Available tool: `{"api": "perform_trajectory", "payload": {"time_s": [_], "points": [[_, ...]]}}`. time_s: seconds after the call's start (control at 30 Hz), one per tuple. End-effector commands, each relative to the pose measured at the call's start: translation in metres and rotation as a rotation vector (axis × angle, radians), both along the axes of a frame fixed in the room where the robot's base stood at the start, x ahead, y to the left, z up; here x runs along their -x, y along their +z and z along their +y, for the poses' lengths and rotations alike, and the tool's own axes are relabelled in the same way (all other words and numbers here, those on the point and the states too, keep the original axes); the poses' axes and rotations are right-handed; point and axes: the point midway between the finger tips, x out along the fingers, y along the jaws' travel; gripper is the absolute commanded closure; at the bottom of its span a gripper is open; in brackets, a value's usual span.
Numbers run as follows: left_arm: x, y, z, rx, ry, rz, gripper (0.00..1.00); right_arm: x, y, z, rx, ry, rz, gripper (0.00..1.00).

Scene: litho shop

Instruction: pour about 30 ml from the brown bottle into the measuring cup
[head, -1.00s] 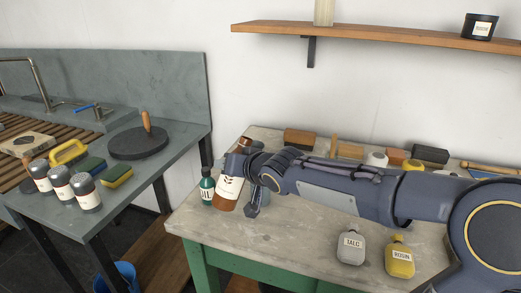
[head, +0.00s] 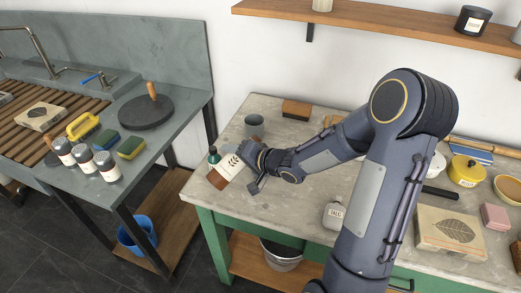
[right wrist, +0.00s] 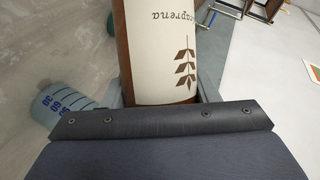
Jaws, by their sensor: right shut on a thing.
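The brown bottle (head: 218,181) with a cream label is in my right gripper (head: 250,162), near the left end of the table in the head view. It leans, its upper end to the right. No stream shows. My left gripper is out of view.
A green bottle (head: 212,155) stands close behind the brown bottle. The talc bottle (head: 334,215) stands near the front edge. Bare tabletop lies between the cup and the talc bottle.

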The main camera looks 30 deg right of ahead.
Motion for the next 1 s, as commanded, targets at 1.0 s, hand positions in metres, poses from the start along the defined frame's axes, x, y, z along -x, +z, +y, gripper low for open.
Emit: {"api": "perform_trajectory", "payload": {"time_s": [1.0], "points": [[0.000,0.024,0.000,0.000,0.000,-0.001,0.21,0.000,-0.002,0.003,-0.231,-0.001,0.036,0.80]]}}
